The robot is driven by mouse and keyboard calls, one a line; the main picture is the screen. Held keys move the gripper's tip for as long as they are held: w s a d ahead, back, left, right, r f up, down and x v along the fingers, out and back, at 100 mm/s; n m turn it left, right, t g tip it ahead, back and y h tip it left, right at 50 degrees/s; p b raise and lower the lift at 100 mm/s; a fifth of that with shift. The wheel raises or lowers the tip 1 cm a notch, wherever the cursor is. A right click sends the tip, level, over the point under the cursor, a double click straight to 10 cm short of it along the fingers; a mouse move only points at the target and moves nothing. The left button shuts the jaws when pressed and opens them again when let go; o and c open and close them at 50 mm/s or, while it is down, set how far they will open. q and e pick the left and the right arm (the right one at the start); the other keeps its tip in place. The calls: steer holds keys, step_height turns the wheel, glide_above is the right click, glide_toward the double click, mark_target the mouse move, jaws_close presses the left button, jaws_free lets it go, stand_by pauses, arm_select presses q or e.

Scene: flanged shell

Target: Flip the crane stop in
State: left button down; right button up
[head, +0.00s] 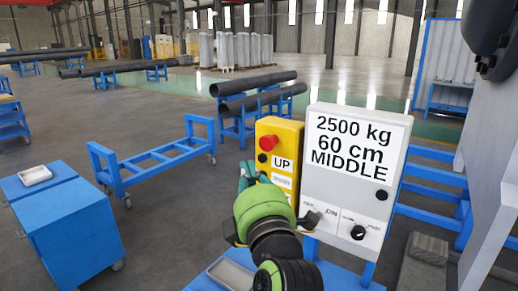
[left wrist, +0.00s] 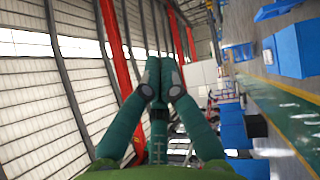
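A yellow control box (head: 279,160) carries a red mushroom button (head: 268,143), a black button and an "UP" label. Beside it on the right stands a white panel (head: 353,150) reading "2500 kg 60 cm MIDDLE". Low on the panel are a small lever switch (head: 309,220) and a black rotary knob (head: 357,232); their labels are too small to read surely. I cannot tell which control is the crane stop. My left gripper (head: 246,174) is in front of the yellow box's left edge. In the left wrist view its teal fingertips (left wrist: 161,75) are together, with nothing visible between them.
A blue cabinet (head: 70,230) with a white tray (head: 35,175) stands at the left. A blue wheeled frame (head: 155,160) and racks of dark pipes (head: 262,90) stand behind. A large grey surface (head: 490,150) closes off the right side. Open floor lies between cabinet and frame.

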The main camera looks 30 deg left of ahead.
mark_target(270, 142)
arm_select(q)
steer(key=shift+w+d+f+m+g+h, duration=0.15)
steer(key=shift+w+d+f+m+h, duration=0.15)
steer(key=shift+f+h, duration=0.25)
steer(key=shift+w+d+f+m+g+h, duration=0.2)
steer(key=shift+w+f+m+h, duration=0.2)
steer(key=shift+h, duration=0.25)
arm_select(e)
steer(key=shift+w+a, duration=0.25)
steer(key=shift+w, duration=0.1)
arm_select(q)
steer(key=w+d+p+x, duration=0.1)
steer(key=p+x, duration=0.3)
steer(key=x, duration=0.8)
steer(key=shift+w+d, duration=0.35)
steer(key=shift+w, duration=0.25)
arm_select(e)
steer(key=shift+r, duration=2.25)
arm_select(q)
steer(key=shift+w+p, duration=0.1)
steer(key=shift+p, duration=0.2)
